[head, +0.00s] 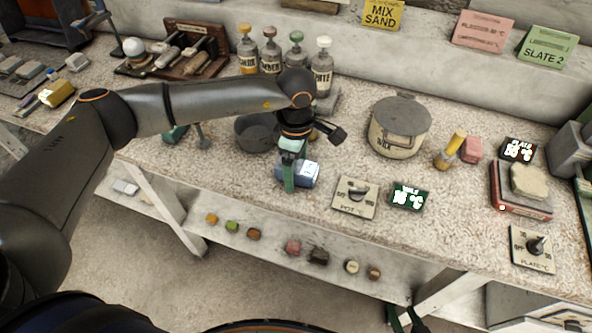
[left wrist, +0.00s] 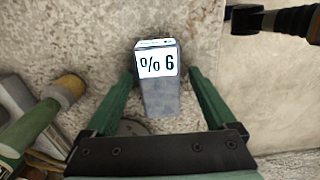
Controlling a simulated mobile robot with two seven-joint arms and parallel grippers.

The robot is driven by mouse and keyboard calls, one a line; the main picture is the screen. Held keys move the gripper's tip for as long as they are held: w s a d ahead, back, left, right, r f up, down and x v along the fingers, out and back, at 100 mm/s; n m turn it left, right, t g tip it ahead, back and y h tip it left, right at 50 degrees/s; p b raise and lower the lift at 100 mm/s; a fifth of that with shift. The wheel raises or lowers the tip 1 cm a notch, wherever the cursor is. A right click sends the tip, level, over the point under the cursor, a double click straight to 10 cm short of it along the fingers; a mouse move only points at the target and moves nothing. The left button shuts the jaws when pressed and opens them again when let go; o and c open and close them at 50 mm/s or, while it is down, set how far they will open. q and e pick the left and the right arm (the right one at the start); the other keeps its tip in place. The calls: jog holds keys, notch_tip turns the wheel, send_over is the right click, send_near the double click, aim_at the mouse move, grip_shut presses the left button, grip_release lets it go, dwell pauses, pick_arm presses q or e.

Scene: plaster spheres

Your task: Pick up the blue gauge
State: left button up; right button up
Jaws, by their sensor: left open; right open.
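The blue gauge (head: 309,174) is a small pale blue block with a white face, on the stone bench top below my left arm. In the left wrist view the gauge (left wrist: 160,97) shows a white display reading "% 6". My left gripper (head: 297,176) is open with green fingers, one on each side of the gauge. Gaps show between the fingers and the block in the left wrist view. In the head view the gripper hides part of the gauge. My right gripper (head: 406,319) is open and empty at the bottom edge, away from the bench top.
A dark pot (head: 257,133) stands behind the gauge, partly hidden by my arm. A lidded pot (head: 399,127) stands to the right. A dial plate (head: 355,197) and a dark green display (head: 408,197) lie right of the gauge. Several small coloured lumps sit on the lower shelf.

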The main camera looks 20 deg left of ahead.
pick_arm(q)
jog(key=shift+f, duration=0.1)
jog(key=shift+c, duration=0.2)
grip_shut()
dwell(0.7)
